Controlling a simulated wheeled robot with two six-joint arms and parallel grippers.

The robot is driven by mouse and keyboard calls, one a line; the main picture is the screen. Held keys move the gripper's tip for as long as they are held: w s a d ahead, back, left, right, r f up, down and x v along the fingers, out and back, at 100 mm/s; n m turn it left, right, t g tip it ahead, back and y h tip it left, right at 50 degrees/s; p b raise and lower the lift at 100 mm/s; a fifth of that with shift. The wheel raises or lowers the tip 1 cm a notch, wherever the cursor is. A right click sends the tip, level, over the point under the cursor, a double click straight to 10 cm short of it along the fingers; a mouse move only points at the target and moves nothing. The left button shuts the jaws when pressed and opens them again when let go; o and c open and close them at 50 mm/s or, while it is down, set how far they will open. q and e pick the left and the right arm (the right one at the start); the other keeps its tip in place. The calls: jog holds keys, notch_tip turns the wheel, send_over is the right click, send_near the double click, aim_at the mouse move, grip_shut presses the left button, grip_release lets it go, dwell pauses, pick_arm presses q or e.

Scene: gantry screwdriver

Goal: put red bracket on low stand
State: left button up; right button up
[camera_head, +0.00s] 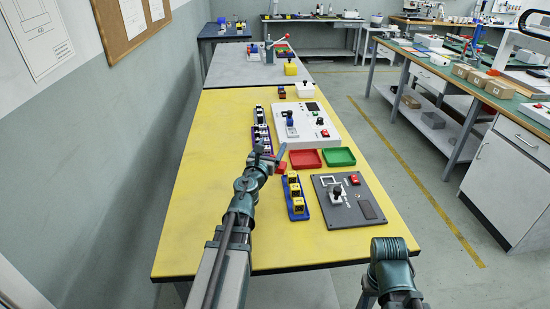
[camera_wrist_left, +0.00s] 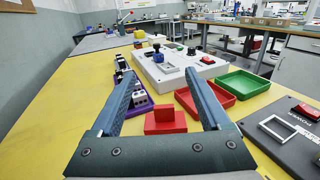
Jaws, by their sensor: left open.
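The red bracket (camera_wrist_left: 165,121), a flat base with an upright plate, stands on the yellow table between the open fingers of my left gripper (camera_wrist_left: 161,76), apart from both. In the head view the bracket (camera_head: 281,168) shows partly behind the gripper (camera_head: 268,152). My left gripper is open and empty, low over the table. I cannot tell for sure which thing is the low stand. A grey frame (camera_wrist_left: 169,76) on the white panel is one raised piece in view. My right arm is at the lower right of the head view; its gripper is not seen.
A red tray (camera_head: 305,159) and a green tray (camera_head: 339,157) lie right of the bracket. A purple rack (camera_wrist_left: 138,100) stands close on its left. A blue rack with yellow blocks (camera_head: 296,196) and a dark panel (camera_head: 347,200) are nearer. The table's left side is clear.

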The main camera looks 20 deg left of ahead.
pick_arm(q)
notch_tip(320, 180, down, 9)
jog(key=b, duration=0.8)
jog(key=shift+w+r, duration=0.4)
jog(key=shift+w, duration=0.1)
jog(key=shift+w+a, duration=0.2)
jog(key=shift+w, duration=0.9)
jog(key=shift+w+a, duration=0.2)
jog(key=shift+w, duration=0.9)
jog(key=shift+w+a, duration=0.2)
jog(key=shift+w, duration=0.9)
grip_shut()
